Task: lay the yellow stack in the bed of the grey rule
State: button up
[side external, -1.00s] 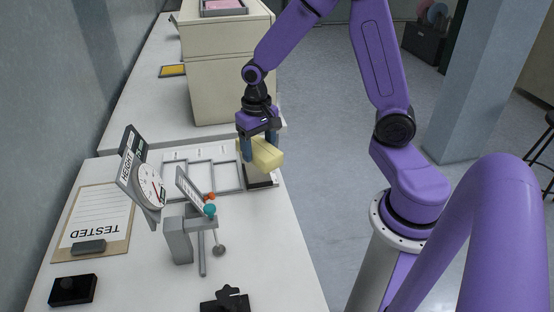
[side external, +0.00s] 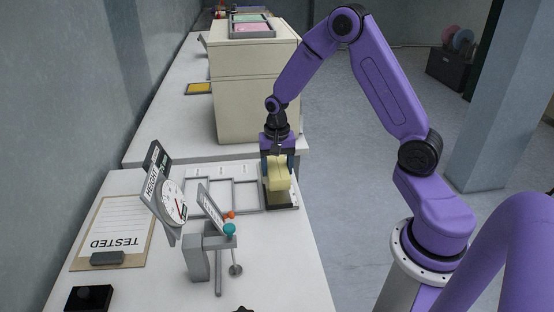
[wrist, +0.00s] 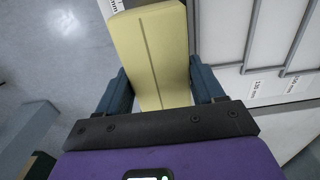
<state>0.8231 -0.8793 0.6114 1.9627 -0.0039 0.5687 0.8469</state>
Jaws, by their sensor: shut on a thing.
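The yellow stack (side external: 278,176) is a pale yellow block, held between the blue fingers of my gripper (side external: 278,164). In the wrist view the stack (wrist: 152,50) runs lengthwise away from my gripper (wrist: 160,88), with a dark seam along its middle and a finger on each side. It is over the right end of a grey frame (side external: 236,182) with several bays and small mm labels. A dark base (side external: 281,203) shows just below the stack; I cannot tell whether they touch. No part is clearly marked as the grey rule; its bed cannot be picked out.
A clipboard marked TESTED (side external: 122,226) lies at left. A beige cabinet (side external: 252,95) rises close behind my gripper.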

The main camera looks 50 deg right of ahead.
jog(key=shift+f, duration=2.2)
jog(key=o, duration=1.1)
jog(key=shift+r, duration=0.1)
